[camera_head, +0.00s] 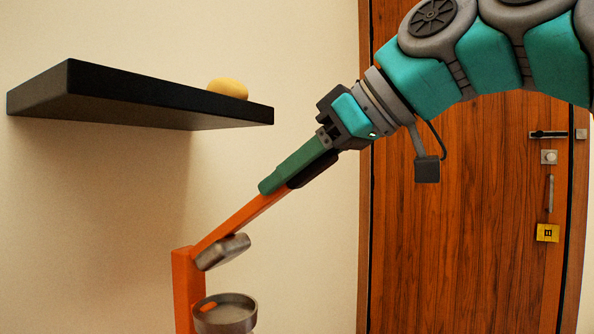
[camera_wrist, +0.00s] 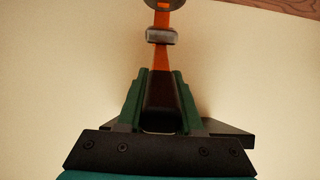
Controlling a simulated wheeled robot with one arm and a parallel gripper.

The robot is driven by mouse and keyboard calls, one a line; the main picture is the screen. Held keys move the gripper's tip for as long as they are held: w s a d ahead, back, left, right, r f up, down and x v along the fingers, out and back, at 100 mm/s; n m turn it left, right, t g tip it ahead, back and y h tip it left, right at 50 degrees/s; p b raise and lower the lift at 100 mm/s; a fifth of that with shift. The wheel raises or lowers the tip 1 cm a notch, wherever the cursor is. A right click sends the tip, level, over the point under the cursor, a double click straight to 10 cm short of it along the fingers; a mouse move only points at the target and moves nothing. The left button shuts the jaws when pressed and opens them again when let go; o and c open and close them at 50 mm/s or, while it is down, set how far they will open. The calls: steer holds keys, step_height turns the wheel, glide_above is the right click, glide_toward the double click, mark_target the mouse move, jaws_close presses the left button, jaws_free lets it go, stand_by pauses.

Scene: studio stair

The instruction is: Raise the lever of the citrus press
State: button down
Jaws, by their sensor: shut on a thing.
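The citrus press has an orange upright (camera_head: 186,290) and a metal bowl (camera_head: 225,313) at the lower left of the head view. Its orange lever (camera_head: 238,221) slants up to the right, and a grey metal presser (camera_head: 222,251) hangs under it above the bowl, apart from it. My gripper (camera_head: 278,183) is shut on the lever's dark handle at the upper end. In the wrist view my gripper's green fingers (camera_wrist: 157,84) lie on both sides of the dark handle (camera_wrist: 161,100), and the orange lever (camera_wrist: 161,55) runs away from them. The press's base is out of view.
A black wall shelf (camera_head: 150,100) with a yellow round object (camera_head: 228,88) on it is at the upper left, left of my gripper. A wooden door (camera_head: 460,230) with a handle is on the right. The space around the lever looks free.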

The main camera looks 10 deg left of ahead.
stand_by(0.3)
steer(key=c, duration=0.6)
jaws_free()
steer(key=shift+o, duration=0.2)
